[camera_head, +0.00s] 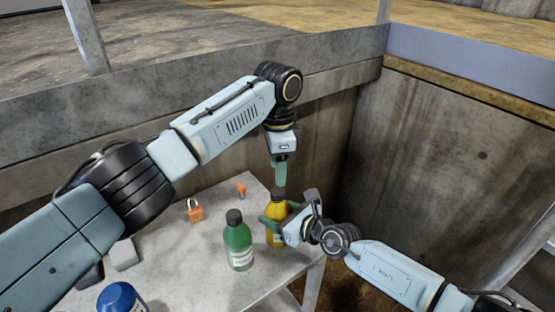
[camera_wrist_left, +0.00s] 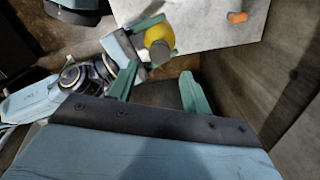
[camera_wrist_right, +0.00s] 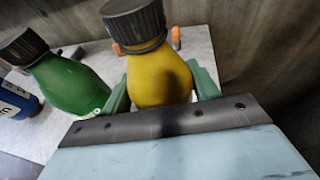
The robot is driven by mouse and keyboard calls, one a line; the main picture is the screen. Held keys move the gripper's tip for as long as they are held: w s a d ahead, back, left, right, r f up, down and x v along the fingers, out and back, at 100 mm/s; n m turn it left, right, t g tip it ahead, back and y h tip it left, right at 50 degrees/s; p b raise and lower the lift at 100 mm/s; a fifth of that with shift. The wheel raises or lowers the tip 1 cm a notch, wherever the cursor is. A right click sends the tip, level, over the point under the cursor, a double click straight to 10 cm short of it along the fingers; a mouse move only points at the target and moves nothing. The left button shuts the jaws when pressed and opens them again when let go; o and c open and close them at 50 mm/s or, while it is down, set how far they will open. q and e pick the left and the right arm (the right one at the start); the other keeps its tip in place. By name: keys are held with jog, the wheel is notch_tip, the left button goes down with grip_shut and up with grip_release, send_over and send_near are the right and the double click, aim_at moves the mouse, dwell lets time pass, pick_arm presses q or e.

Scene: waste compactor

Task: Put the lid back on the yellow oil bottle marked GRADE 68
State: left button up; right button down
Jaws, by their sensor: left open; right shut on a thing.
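The yellow oil bottle (camera_head: 275,236) stands upright near the table's right edge; its marking is not readable. The dark ribbed lid (camera_wrist_right: 135,20) sits on the bottle's neck in the right wrist view; whether it is fully seated I cannot tell. My right gripper (camera_wrist_right: 160,88) is shut around the yellow bottle's body (camera_wrist_right: 158,75). My left gripper (camera_head: 280,175) is open and empty, pointing down just above the bottle in the head view. In the left wrist view the lid (camera_wrist_left: 160,52) is seen from above, beyond and apart from the left fingers.
A green bottle (camera_head: 238,248) with a dark cap stands left of the yellow one. A concrete wall (camera_head: 430,160) rises behind.

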aim_at(277, 191)
pick_arm(q)
jog(key=n, duration=0.6)
jog(key=shift+r, duration=0.2)
jog(key=n, duration=0.5)
jog(key=shift+r+n, duration=0.2)
jog(key=shift+n, duration=0.1)
jog(key=n, duration=0.5)
jog(key=shift+r, duration=0.15)
jog(key=n, duration=0.6)
jog(key=shift+r, duration=0.2)
jog(key=shift+f, duration=4.05)
